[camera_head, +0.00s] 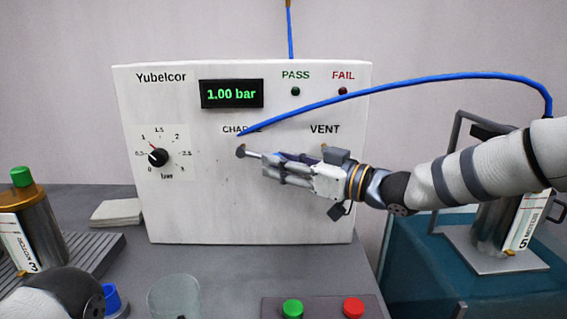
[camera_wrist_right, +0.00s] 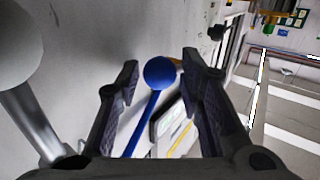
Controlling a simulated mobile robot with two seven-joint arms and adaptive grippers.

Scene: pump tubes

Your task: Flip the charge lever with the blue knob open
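A white panel box (camera_head: 190,215) stands on the table, with CHARGE and VENT labels. Under CHARGE, a lever pivot (camera_head: 240,151) has a short metal stem pointing right toward my right gripper (camera_head: 268,167). In the right wrist view a round blue knob (camera_wrist_right: 160,73) shows between the two spread fingers of my right gripper (camera_wrist_right: 158,82), with a visible gap on both sides. A blue line runs down from the knob; whether it is stem or hose I cannot tell. In the head view the gripper mostly hides the knob. My left gripper is out of view.
A blue hose (camera_head: 410,80) arcs over my right arm to the CHARGE area. The display (camera_head: 231,94) reads 1.00 bar. A pressure dial (camera_head: 158,157) sits left. Green (camera_head: 292,308) and red (camera_head: 353,307) buttons and a clear cup (camera_head: 174,297) are in front.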

